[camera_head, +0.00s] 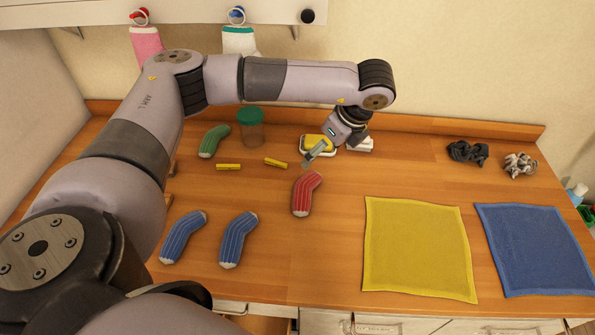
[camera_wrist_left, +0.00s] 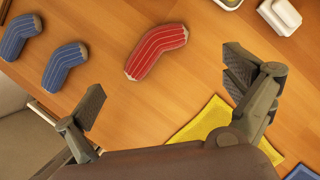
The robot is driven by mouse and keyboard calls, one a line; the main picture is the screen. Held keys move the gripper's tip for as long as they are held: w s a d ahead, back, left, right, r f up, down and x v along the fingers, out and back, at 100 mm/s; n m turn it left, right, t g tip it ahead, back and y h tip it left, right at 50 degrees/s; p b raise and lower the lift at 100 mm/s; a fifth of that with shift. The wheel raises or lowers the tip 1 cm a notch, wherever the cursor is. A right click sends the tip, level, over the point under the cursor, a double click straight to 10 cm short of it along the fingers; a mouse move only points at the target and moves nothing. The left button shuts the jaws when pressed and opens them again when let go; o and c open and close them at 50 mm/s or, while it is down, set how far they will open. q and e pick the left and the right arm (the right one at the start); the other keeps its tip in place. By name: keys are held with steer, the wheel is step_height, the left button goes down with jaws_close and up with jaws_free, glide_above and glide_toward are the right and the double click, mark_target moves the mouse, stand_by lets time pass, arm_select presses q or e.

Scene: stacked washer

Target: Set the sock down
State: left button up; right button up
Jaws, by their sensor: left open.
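A red sock with pale stripes (camera_head: 307,194) lies on the wooden counter (camera_head: 330,262), left of the yellow cloth. In the left wrist view the red sock (camera_wrist_left: 156,51) shows beyond and between the open fingertips, with no finger touching it. My left gripper (camera_head: 318,152) is open and empty above the counter, behind the red sock in the head view. Two blue striped socks (camera_head: 183,237) (camera_head: 238,240) lie at the front left, and a green sock (camera_head: 213,141) lies farther back. My right gripper is not in view.
A yellow cloth (camera_head: 418,248) and a blue cloth (camera_head: 537,249) lie flat at the right. Yellow clothespins (camera_head: 228,167), a green jar (camera_head: 251,127) and a soap dish (camera_head: 305,150) stand or lie at the back. Dark crumpled items (camera_head: 467,152) lie back right.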

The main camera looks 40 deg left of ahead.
arm_select(q)
steer(key=p, duration=0.5)
glide_above(303, 180)
steer(key=d, duration=0.3)
steer(key=f, duration=1.1)
steer(key=shift+a, duration=0.25)
steer(key=p+x, duration=0.2)
steer(key=x, duration=0.2)
steer(key=shift+s+a+f, duration=0.15)
steer(key=shift+a+f, duration=0.05)
steer(key=shift+a, duration=0.1)
steer(key=shift+a+f, duration=0.1)
steer(key=shift+f, duration=0.2)
steer(key=shift+c, duration=0.2)
steer(key=c, duration=0.8)
